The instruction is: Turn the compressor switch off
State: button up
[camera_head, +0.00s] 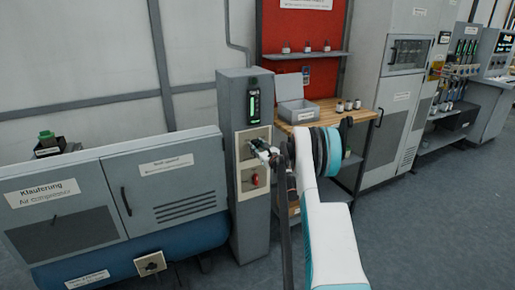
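The grey air compressor cabinet (70,215) with a blue tank below stands at the left. A narrow grey column (235,120) stands at its right end. The column has an upper beige switch plate (243,146) and a lower plate with a red knob (255,180). My gripper (262,150) is in front of the upper plate, at the end of my white and teal arm. It hides most of that switch. I cannot tell whether it touches the switch or whether its fingers are open. A small beige box with a dark knob (150,263) is low on the tank.
A wooden workbench (335,113) with a grey case (297,110) and small jars stands behind my arm. Grey cabinets (385,85) and lit panels line the right. The floor (440,225) at the right is clear.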

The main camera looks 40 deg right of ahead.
jog(key=shift+c, duration=0.7)
jog(key=n, duration=0.3)
jog(key=shift+n, duration=0.4)
jog(key=n, duration=0.5)
jog(key=shift+g, duration=0.3)
jog(key=n, duration=0.4)
jog(key=shift+a+n, duration=0.1)
jog(key=shift+n, duration=0.2)
jog(key=shift+n+h, duration=0.4)
jog(key=shift+n, duration=1.6)
